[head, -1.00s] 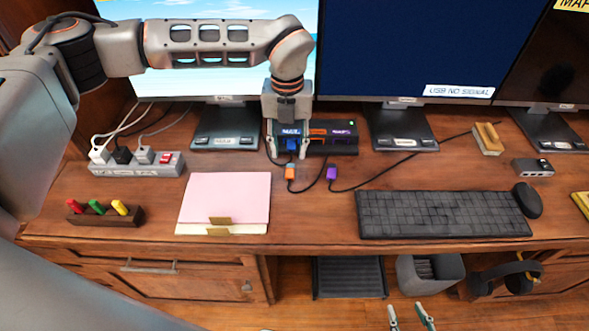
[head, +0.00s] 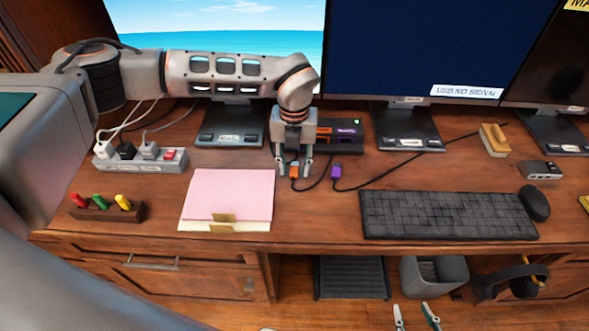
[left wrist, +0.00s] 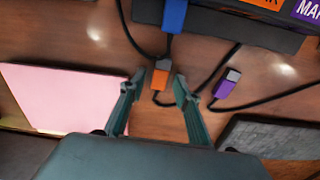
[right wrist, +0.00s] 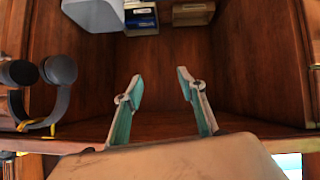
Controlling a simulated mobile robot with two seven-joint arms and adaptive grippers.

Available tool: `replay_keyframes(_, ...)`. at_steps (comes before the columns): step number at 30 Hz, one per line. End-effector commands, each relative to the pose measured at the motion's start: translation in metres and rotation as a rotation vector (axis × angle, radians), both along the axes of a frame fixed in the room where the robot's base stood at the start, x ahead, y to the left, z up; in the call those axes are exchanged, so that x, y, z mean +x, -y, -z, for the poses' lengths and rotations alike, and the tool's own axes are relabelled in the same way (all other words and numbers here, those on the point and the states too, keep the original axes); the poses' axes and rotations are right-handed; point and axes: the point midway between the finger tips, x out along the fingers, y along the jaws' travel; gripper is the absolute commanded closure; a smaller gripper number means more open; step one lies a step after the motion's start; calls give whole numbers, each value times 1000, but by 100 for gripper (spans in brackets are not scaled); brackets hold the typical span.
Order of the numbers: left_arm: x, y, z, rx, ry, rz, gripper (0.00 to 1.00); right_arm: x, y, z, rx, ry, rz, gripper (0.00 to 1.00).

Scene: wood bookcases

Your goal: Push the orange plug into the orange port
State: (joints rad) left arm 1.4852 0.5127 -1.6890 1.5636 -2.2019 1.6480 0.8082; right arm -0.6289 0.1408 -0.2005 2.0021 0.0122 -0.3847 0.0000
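The orange plug (head: 294,170) lies on the desk on a black cable. My left gripper (head: 294,173) is open around it, with one finger on each side. In the left wrist view the orange plug (left wrist: 160,76) shows between the open fingertips, and no contact is clear. The dark hub (head: 345,133) stands behind it; its orange port (head: 324,130) is partly hidden by my gripper. The blue plug (left wrist: 174,16) is at the hub in the left wrist view. The purple plug (head: 336,172) lies to the right. My right gripper (right wrist: 158,88) is open and empty, low in front of the desk.
A pink folder (head: 230,195) lies left of the plugs and a black keyboard (head: 445,215) lies right. A power strip (head: 140,160) and monitor stands (head: 405,128) are behind. Headphones (head: 515,280) hang below the desk's front edge.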

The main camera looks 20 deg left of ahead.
Motion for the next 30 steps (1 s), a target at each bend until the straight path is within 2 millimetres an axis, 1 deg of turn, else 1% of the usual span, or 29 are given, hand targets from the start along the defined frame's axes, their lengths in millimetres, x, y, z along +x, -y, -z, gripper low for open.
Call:
replay_keyframes(1, 0, 0, 0, 0, 0, 0, 85, 0, 0, 0, 0, 0, 0, 60)
replay_keyframes(3, 0, 0, 0, 0, 0, 0, 98, 0, 0, 0, 0, 0, 0, 60)
replay_keyframes(14, 0, 0, -1, 0, 0, 0, 99, -3, -2, 1, 3, -6, -2, 60)
replay_keyframes(19, 1, 0, -11, -1, 2, 0, 99, -7, -2, 2, 4, -12, -3, 60)
replay_keyframes(23, 1, 0, -29, 0, 3, -1, 99, -7, -3, 0, 5, -12, -2, 60)
replay_keyframes(26, 1, 0, -50, -1, 5, 0, 99, -7, -3, -2, 7, -10, -1, 60)
replay_keyframes(30, 2, 0, -89, -1, 8, -1, 99, -6, -3, -4, 10, -11, -1, 60)
